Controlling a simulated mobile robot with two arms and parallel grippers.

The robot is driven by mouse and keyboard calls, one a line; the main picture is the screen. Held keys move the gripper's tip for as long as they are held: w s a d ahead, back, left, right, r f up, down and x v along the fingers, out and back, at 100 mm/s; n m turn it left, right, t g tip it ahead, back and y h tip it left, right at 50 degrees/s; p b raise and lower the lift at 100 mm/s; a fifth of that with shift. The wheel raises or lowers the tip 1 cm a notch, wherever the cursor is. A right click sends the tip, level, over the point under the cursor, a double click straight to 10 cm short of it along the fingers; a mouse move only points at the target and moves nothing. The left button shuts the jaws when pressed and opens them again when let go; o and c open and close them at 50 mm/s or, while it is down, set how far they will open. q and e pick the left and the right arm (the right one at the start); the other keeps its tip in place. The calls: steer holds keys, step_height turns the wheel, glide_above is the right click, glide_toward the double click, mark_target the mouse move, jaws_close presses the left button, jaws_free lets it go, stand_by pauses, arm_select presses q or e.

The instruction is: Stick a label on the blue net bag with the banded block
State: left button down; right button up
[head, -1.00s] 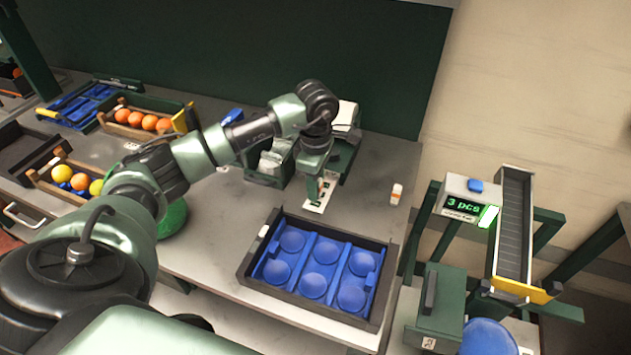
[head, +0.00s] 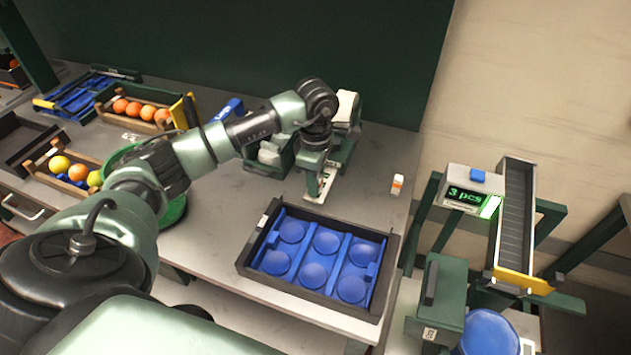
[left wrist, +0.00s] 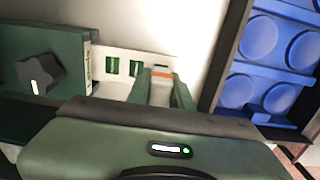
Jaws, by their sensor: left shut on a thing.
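My left gripper (head: 316,192) points down over a white label strip (head: 329,178) on the table. It is shut on a small pale block with an orange band (left wrist: 161,76), seen between the fingers in the left wrist view. The strip, with several dark green labels, also shows there (left wrist: 112,66), beside and partly behind the fingers. I cannot tell whether the block touches it. A rounded blue thing (head: 489,332) at the lower right may be the blue net bag, but I cannot make out netting. My right gripper is not in view.
A black tray with a blue cupped insert (head: 322,245) lies just in front of the gripper. A small white-and-orange item (head: 397,184) stands to the right. Orange crates (head: 140,112) are at the left. A counter reading 3 pcs (head: 467,190) stands beside a chute (head: 514,215).

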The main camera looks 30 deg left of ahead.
arm_select(q)
steer(key=shift+f+b, duration=0.45)
steer(key=shift+f, duration=0.05)
stand_by(0.4)
steer(key=shift+s+f, duration=0.1)
stand_by(1.2)
steer(key=shift+r+p, duration=0.4)
steer(key=shift+r, duration=0.55)
steer(key=shift+r+p, duration=1.35)
steer(key=shift+r, duration=1.3)
steer(key=shift+f, duration=0.1)
